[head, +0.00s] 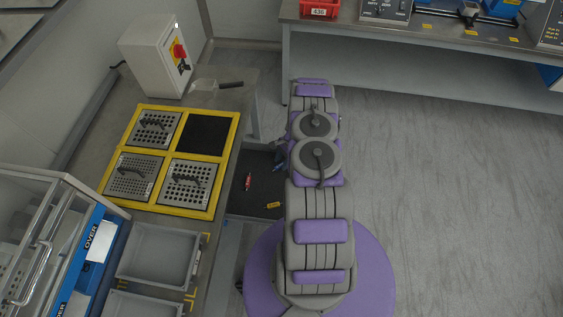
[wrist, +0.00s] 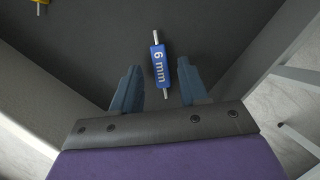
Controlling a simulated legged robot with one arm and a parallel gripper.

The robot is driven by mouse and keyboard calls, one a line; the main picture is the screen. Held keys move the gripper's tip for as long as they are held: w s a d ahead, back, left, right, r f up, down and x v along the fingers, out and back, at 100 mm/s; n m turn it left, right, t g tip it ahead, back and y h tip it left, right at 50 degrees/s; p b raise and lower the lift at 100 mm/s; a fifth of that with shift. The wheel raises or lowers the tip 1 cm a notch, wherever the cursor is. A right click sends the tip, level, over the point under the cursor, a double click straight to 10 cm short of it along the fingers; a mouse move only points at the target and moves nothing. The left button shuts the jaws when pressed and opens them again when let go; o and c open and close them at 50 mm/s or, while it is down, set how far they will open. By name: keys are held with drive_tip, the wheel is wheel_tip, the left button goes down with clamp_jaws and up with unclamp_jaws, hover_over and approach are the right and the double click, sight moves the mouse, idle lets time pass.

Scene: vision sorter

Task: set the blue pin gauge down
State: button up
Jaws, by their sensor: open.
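The blue pin gauge (wrist: 160,68), marked "6 mm" with a thin metal pin at each end, lies on a dark surface (wrist: 95,45) in the wrist view. My gripper (wrist: 158,72) is open, with one blue-grey finger on each side of the gauge and a visible gap to each. In the head view my gripper (head: 279,156) is low beside my arm, over the right side of the dark mat (head: 240,203); the blue gauge cannot be made out there.
A red gauge (head: 248,181) and a yellow gauge (head: 273,205) lie on the mat. The workbench (head: 225,103) carries a yellow-framed set of perforated plates (head: 130,165), a white control box (head: 150,60) and grey trays (head: 160,255). Open floor (head: 450,200) lies to the right.

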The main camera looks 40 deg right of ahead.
drive_tip(key=p+v, duration=0.3)
drive_tip(key=v, duration=0.8)
drive_tip(key=w+a+r+n, duration=0.25)
drive_tip(key=a+r, duration=0.25)
drive_tip(key=r, duration=0.3)
drive_tip(key=w+a+r+n, duration=0.25)
drive_tip(key=a+r, duration=0.25)
drive_tip(key=r, duration=0.3)
drive_tip(key=s+a+r+n+g, duration=0.2)
drive_tip(key=a+r+n, duration=0.2)
drive_tip(key=a+r, duration=0.9)
drive_tip(key=s+a+r+n+h, duration=0.2)
drive_tip(key=s+a+r+n, duration=0.4)
drive_tip(key=s+r, duration=0.65)
drive_tip(key=s+a+r+n+h, duration=0.1)
drive_tip(key=s+a+r+n, duration=0.1)
drive_tip(key=s, duration=0.6)
drive_tip(key=s+a+r+n+h, duration=0.1)
drive_tip(key=s+r+n, duration=0.1)
drive_tip(key=s, duration=0.7)
drive_tip(key=shift+a+r+h, duration=0.3)
drive_tip(key=shift+a+r, duration=0.1)
drive_tip(key=shift+r, duration=0.15)
drive_tip(key=shift+a, duration=0.1)
